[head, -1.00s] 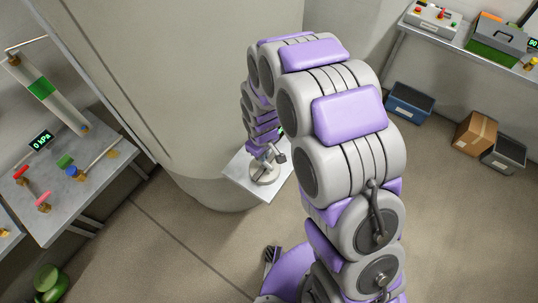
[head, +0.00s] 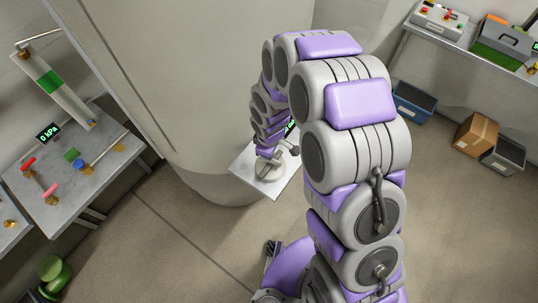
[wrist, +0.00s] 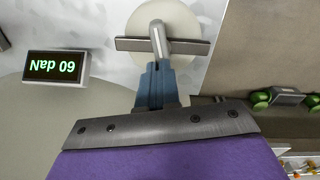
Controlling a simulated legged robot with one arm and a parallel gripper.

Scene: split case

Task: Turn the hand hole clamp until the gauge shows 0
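The hand hole clamp is a round cream disc (wrist: 182,24) with a flat grey crossbar (wrist: 190,47) and a bent grey handle (wrist: 160,38), at the top middle of the wrist view. My gripper (wrist: 156,74) has blue fingers close together at the handle's lower end, which runs between them. The gauge (wrist: 56,66) is a dark display at left in the wrist view; its green text is upside down and reads 60 daN. In the head view the clamp's disc (head: 269,170) sits on a pale plate, and my arm hides most of the gripper and gauge.
A large beige rounded tank (head: 200,80) stands behind the plate (head: 250,182). A grey table (head: 55,205) with valves and a 0 kPa display (head: 48,133) is at left. Bins and a cardboard box (head: 475,135) lie at right. The floor between is clear.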

